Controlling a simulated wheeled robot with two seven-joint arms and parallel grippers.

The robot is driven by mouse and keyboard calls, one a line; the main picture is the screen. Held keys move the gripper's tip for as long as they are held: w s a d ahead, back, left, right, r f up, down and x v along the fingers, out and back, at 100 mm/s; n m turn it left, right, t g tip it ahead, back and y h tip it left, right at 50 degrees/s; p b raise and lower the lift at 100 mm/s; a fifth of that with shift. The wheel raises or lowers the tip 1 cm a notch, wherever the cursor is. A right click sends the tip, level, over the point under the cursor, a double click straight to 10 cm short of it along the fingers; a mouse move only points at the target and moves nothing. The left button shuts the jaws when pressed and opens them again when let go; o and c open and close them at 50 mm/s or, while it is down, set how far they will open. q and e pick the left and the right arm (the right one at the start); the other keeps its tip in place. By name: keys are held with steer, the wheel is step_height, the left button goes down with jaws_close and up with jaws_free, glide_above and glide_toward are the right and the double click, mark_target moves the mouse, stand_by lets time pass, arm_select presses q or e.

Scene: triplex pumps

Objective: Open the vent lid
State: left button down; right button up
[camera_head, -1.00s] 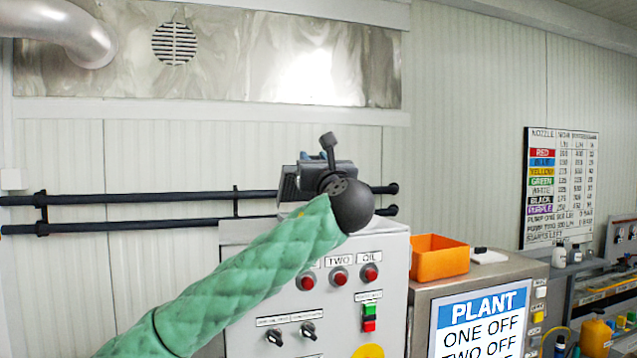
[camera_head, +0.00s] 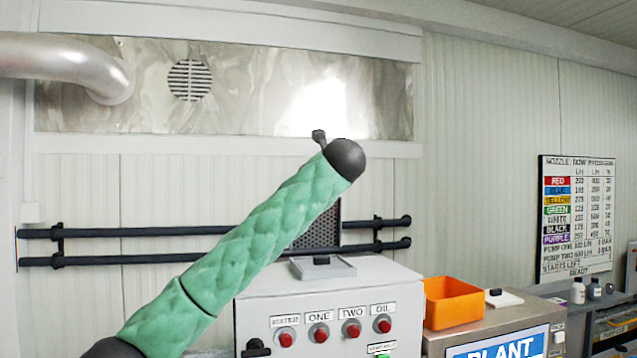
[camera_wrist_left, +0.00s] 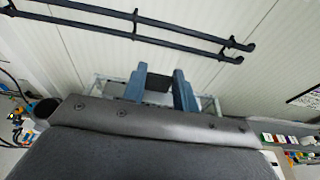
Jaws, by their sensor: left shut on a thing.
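In the head view, a pale square plate (camera_head: 340,271) with a small black knob (camera_head: 321,260) sits on top of the control cabinet. A dark mesh panel (camera_head: 325,225) stands upright just behind it, partly covered by my left arm; I cannot tell which piece is the vent lid. My left gripper is hidden behind its own arm there. In the left wrist view, the two blue fingers of my left gripper (camera_wrist_left: 159,84) show close together in front of a pale frame (camera_wrist_left: 208,104). My right gripper is in no view.
The cabinet (camera_head: 330,310) carries several red buttons on its front. Two black rails (camera_head: 130,232) run along the wall behind it. An orange bin (camera_head: 452,303) stands to the right. The wall above has a round grille (camera_head: 189,80).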

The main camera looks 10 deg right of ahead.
arm_select(q)
steer(key=shift+w+r+g, duration=0.3)
steer(key=shift+r, duration=0.1)
steer(key=c, duration=1.1)
jaws_free()
steer(key=shift+s, duration=0.2)
steer(key=shift+f, duration=0.15)
